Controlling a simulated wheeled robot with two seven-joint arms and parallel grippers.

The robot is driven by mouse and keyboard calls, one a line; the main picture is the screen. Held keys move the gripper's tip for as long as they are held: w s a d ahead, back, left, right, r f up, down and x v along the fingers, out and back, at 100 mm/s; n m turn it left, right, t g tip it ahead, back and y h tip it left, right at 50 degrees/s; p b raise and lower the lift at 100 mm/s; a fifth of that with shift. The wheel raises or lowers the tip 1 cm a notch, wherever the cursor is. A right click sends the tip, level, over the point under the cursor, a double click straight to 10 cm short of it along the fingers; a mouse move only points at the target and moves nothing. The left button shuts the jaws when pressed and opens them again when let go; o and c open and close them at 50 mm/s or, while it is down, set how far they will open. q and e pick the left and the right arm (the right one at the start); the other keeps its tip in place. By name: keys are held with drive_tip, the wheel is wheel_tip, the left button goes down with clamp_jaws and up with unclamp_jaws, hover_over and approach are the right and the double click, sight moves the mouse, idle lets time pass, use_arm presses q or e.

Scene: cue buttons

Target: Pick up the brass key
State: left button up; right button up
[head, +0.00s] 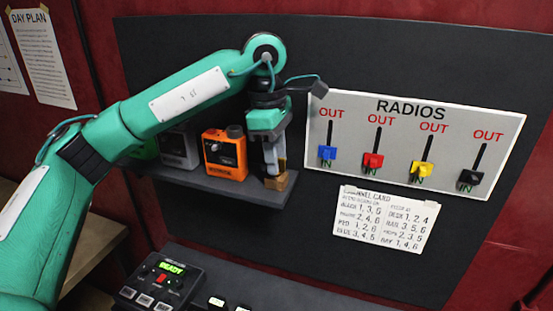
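My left gripper (271,168) points down at the right end of the dark shelf, in front of the board. A small brass-coloured thing (278,182) is at its fingertips, low over or on the shelf's end. It may be the brass key, but its shape is too small and too covered to tell. The fingers look close together, and I cannot tell whether they are shut on it. My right gripper is not in view.
An orange device (225,153) stands on the shelf (225,188) just left of the gripper, with a grey device (180,148) beside it. The RADIOS panel (400,150) with several coloured sliders is to the right, above a white card (383,219). A console (160,281) reading READY sits below.

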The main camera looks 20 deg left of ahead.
use_arm(q)
drive_tip(key=shift+d+f, duration=0.1)
drive_tip(key=shift+f, duration=0.25)
drive_tip(key=shift+c, duration=0.4)
clamp_jaws()
